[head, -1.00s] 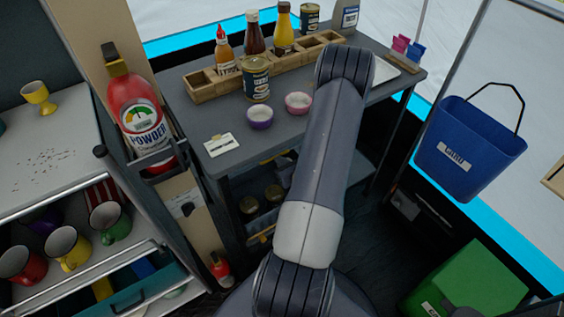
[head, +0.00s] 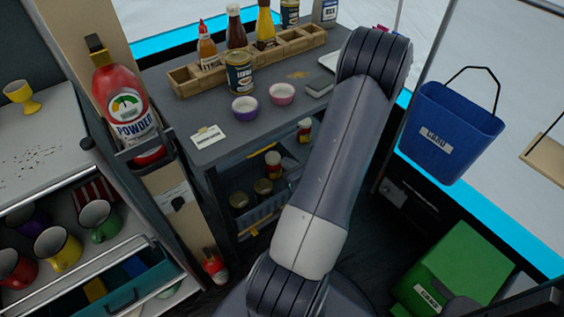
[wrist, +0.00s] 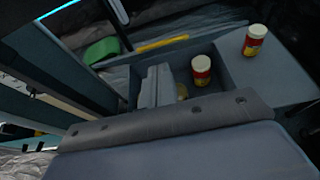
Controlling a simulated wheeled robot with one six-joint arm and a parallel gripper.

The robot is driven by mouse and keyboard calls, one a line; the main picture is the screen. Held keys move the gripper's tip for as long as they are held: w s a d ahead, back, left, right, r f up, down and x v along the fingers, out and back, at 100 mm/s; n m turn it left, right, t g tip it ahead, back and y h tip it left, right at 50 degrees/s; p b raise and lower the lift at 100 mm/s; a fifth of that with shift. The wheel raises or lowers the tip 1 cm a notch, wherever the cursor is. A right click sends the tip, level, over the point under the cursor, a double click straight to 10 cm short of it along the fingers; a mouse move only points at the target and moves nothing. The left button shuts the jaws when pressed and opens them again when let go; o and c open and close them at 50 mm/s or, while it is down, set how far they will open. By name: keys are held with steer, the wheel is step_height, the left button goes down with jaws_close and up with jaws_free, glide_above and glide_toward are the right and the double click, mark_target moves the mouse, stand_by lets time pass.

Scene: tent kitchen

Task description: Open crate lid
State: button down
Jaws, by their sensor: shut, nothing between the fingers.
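A green crate (head: 462,262) with a pale label stands on the floor at the lower right of the head view. Its top looks covered, but I cannot make out the lid's edge. My arm hides my gripper in the head view. In the wrist view my gripper's fingers (wrist: 156,86) are shut and empty, in front of an open grey compartment (wrist: 236,68). A red jar with a white lid (wrist: 201,70) stands inside it. Another such jar (wrist: 254,40) stands on the flat surface at right. A small green shape (wrist: 101,50) shows at the upper left.
A dark table (head: 290,105) carries a wooden bottle rack (head: 205,78), a can (head: 239,73) and two small bowls (head: 245,108). A shelf with jars (head: 263,187) lies below. A blue bucket (head: 450,132) hangs at right. Dark floor lies left of the green crate.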

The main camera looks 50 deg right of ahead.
steer(key=s+f+t+b, duration=0.2)
steer(key=s+f+b, duration=0.3)
steer(key=b, duration=0.9)
steer(key=r+b+x, duration=0.2)
steer(key=b+x, duration=0.1)
steer(key=x, duration=1.1)
steer(key=shift+w+a, duration=0.2)
steer(key=shift+w, duration=0.15)
steer(key=w+r, duration=0.1)
steer(key=w+r+p, duration=0.1)
steer(key=shift+w+d+r, duration=0.2)
steer(key=shift+d+r, duration=0.05)
steer(key=shift+d, duration=0.05)
